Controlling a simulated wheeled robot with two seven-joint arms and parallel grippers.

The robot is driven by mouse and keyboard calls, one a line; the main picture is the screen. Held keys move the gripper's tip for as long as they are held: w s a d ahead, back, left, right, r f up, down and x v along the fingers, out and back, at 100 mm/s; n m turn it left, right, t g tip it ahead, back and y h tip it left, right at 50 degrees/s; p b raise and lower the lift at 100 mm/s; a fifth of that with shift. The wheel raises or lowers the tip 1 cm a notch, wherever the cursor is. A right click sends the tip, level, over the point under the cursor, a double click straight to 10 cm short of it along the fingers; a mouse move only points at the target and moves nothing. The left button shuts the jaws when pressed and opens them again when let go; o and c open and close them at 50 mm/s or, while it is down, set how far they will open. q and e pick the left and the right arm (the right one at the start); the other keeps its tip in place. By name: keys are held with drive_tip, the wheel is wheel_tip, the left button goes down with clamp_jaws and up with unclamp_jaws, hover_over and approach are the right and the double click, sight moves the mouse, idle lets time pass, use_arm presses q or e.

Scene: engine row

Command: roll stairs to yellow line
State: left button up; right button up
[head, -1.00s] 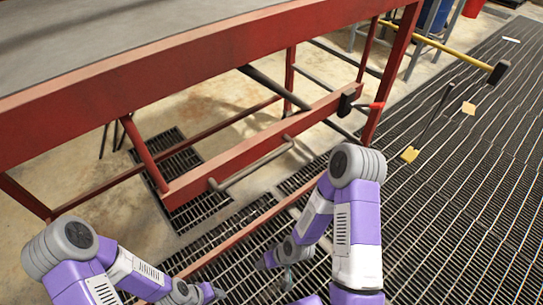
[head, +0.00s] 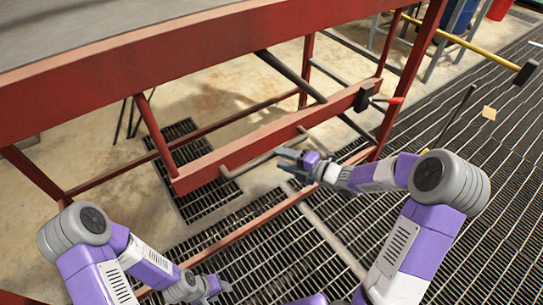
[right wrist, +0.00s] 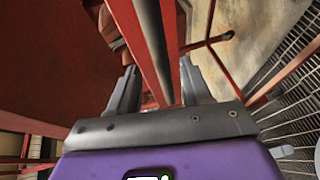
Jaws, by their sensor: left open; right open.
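A large red metal frame with a grey top (head: 250,60), perhaps the rolling stairs, crosses the upper left of the head view. A bent grey bar (head: 240,172) runs along its lower red beam. My right gripper (head: 284,160) is open, close to the right end of this bar; I cannot tell if they touch. In the right wrist view, its open fingers (right wrist: 158,78) stand on either side of a red beam (right wrist: 160,30) in the picture. My left gripper (head: 226,286) is open and empty, low over the floor grating. I cannot make out a yellow floor line.
Dark floor grating (head: 470,190) spreads across the right. A yellow bar (head: 470,46) with a black end lies at the upper right. A blue barrel (head: 460,16) and a red bucket (head: 500,8) stand behind. Red struts and concrete floor show under the frame.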

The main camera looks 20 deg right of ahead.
sight(272, 155)
drive_tip(key=b+x, duration=0.1)
drive_tip(key=x, duration=0.4)
drive_tip(key=shift+f, duration=0.1)
clamp_jaws()
drive_tip(key=shift+d, duration=0.2)
